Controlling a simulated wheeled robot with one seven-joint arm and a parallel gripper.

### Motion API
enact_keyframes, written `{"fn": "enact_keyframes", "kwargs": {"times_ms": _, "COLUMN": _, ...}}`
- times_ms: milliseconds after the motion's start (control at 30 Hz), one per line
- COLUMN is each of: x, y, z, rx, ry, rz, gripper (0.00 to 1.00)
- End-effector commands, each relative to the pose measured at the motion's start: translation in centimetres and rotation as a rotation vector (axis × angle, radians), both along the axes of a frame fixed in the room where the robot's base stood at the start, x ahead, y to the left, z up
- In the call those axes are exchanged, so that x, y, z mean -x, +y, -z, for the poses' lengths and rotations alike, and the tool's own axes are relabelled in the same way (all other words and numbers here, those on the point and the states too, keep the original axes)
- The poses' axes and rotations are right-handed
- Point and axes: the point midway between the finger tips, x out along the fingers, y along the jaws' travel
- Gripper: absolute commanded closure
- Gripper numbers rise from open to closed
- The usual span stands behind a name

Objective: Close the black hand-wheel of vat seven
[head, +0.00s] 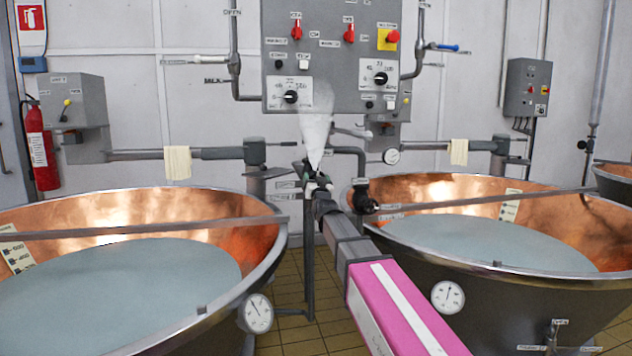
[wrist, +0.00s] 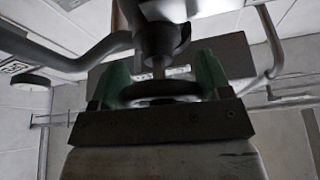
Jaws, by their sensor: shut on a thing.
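My gripper (head: 318,184) is at the pipework between the two copper vats, at the end of my pink and grey arm. In the wrist view its two green fingers (wrist: 164,80) stand on either side of a black hand-wheel (wrist: 160,91) and are shut on it. The wheel's short stem leads into a valve body (wrist: 160,38). In the head view my gripper mostly hides this wheel. A white steam-like plume (head: 317,125) rises just above my gripper. I cannot read which vat the wheel belongs to.
The left vat (head: 272,262) and right vat (head: 410,250) hold pale liquid and flank my arm. A control panel (head: 333,75) hangs behind. A dark round fitting (head: 363,198) sits on the pipe just right of my gripper. Tiled floor (head: 290,278) shows between the vats.

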Motion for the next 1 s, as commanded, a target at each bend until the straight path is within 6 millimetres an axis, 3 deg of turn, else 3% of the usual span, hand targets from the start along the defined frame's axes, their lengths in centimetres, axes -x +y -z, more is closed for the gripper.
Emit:
{"fn": "enact_keyframes", "kwargs": {"times_ms": 300, "x": 0.03, "y": 0.01, "z": 0.00, "rx": -0.153, "ry": 0.043, "rz": -0.001, "gripper": 0.53}}
{"fn": "enact_keyframes", "kwargs": {"times_ms": 767, "x": 0.02, "y": 0.00, "z": 0.03, "rx": -0.185, "ry": 0.053, "rz": -0.002, "gripper": 0.53}}
{"fn": "enact_keyframes", "kwargs": {"times_ms": 800, "x": 0.02, "y": 0.00, "z": 0.03, "rx": -0.185, "ry": 0.053, "rz": -0.002, "gripper": 0.16}}
{"fn": "enact_keyframes", "kwargs": {"times_ms": 833, "x": 0.02, "y": 0.00, "z": 0.03, "rx": -0.185, "ry": 0.053, "rz": -0.002, "gripper": 0.06}}
{"fn": "enact_keyframes", "kwargs": {"times_ms": 1000, "x": 0.02, "y": 0.01, "z": 0.02, "rx": -0.182, "ry": 0.052, "rz": 0.000, "gripper": 0.04}}
